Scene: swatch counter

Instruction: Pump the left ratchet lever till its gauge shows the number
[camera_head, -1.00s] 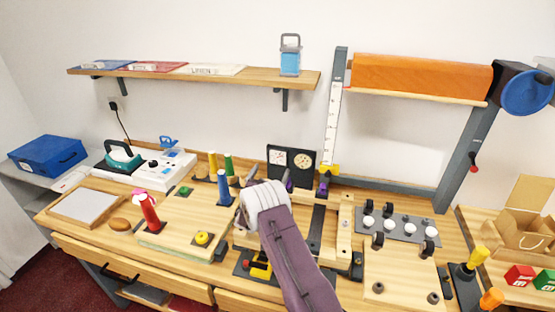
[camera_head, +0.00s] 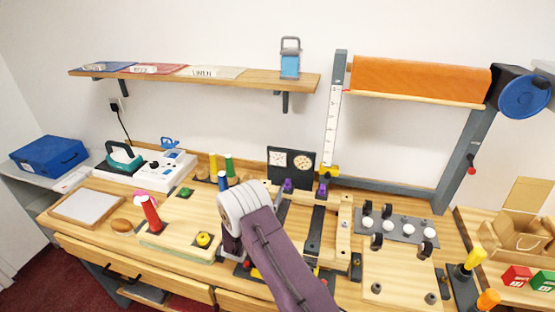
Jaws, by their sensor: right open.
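A dark panel (camera_head: 291,174) with two round gauges stands at the back of the bench. Below are two purple-topped levers, the left lever (camera_head: 288,186) and the right lever (camera_head: 323,189). My right gripper (camera_head: 233,248) points down, left of and nearer than the left lever, apart from it. It is open; its fingertips are mostly hidden by my arm. My left gripper is not in view.
A dark plate with white knobs (camera_head: 408,229) is to the right.

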